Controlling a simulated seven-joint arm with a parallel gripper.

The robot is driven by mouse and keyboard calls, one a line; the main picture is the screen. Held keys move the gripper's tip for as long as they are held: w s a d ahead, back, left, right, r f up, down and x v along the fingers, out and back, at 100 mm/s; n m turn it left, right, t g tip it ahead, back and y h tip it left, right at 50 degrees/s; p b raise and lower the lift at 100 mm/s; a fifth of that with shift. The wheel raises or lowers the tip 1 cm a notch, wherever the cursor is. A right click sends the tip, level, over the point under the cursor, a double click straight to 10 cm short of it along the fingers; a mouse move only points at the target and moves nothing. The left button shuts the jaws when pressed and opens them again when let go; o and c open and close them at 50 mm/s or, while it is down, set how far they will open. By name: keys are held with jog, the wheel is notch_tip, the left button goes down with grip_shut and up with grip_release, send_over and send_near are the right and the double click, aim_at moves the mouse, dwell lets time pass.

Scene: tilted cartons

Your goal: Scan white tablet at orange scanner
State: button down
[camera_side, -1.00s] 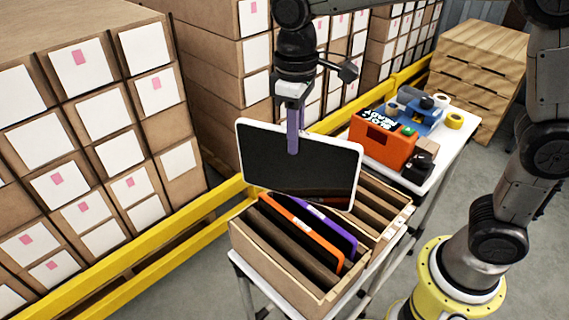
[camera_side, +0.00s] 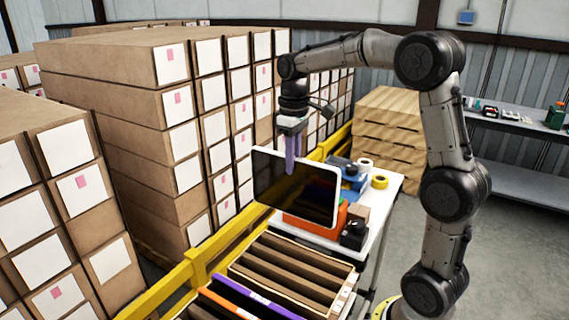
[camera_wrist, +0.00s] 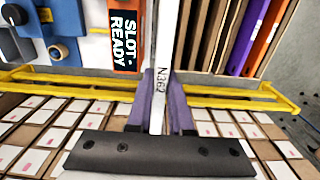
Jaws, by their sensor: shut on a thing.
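My gripper (camera_side: 291,168) is shut on the top edge of the white tablet (camera_side: 262,190), which has a black screen and hangs nearly upright. In the wrist view the tablet is a thin white strip marked N362 (camera_wrist: 163,60) between the purple fingers of my gripper (camera_wrist: 162,118). The orange scanner (camera_side: 300,226) stands on the white table, mostly hidden behind the tablet in the side view. Its SLOT-READY label (camera_wrist: 125,40) shows left of the tablet in the wrist view. The tablet appears apart from the scanner, beside it.
A black device (camera_side: 354,234) and tape rolls (camera_side: 379,182) share the white table. Stacked cartons and a yellow rail (camera_side: 205,262) line the left.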

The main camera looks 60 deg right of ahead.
jog(key=shift+f, duration=4.15)
jog(key=shift+r, duration=3)
